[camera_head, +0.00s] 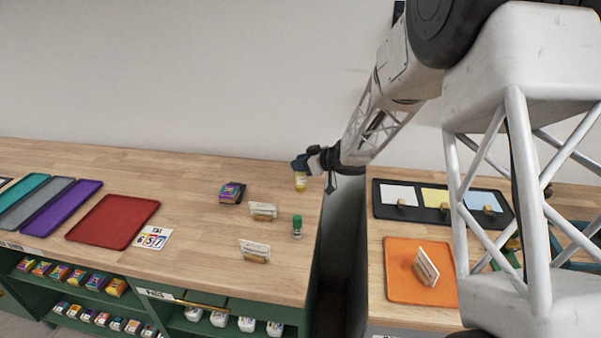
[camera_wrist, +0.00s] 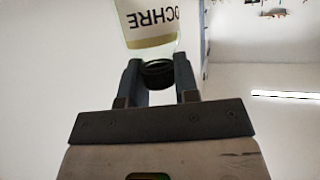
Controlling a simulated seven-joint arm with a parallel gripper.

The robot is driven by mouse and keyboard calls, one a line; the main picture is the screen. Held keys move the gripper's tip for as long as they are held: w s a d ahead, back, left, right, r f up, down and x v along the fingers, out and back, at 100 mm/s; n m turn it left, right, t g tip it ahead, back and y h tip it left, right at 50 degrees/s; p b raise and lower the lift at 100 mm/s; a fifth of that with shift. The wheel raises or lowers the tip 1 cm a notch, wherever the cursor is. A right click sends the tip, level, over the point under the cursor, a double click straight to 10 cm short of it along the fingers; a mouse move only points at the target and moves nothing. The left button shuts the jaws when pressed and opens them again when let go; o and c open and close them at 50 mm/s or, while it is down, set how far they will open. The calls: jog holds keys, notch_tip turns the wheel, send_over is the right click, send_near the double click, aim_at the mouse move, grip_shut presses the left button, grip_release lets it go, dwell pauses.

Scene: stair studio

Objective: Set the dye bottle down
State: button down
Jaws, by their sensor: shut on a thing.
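The dye bottle (camera_head: 300,182) is small, with yellow-ochre contents. In the wrist view its pale label (camera_wrist: 152,22) reads OCHRE, upside down in the picture, and its dark cap (camera_wrist: 157,75) sits between the fingers. My gripper (camera_head: 301,164) is shut on the cap, and the fingers also show in the wrist view (camera_wrist: 158,80). In the head view the bottle hangs below the fingers, roughly upright, over the back right part of the left wooden counter (camera_head: 215,215). I cannot tell whether its base touches the wood.
A green-capped bottle (camera_head: 297,228) and two card holders (camera_head: 263,210) (camera_head: 256,251) stand nearer the front. A dark stack with a colourful top (camera_head: 232,192) lies left. A red tray (camera_head: 113,219) is further left. A gap separates the right counter, with its orange tray (camera_head: 404,284).

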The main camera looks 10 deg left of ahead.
jog(key=shift+f, duration=1.75)
jog(key=shift+f, duration=0.15)
jog(key=c, duration=0.9)
grip_release()
jog(key=shift+o, duration=0.2)
jog(key=v, duration=1.2)
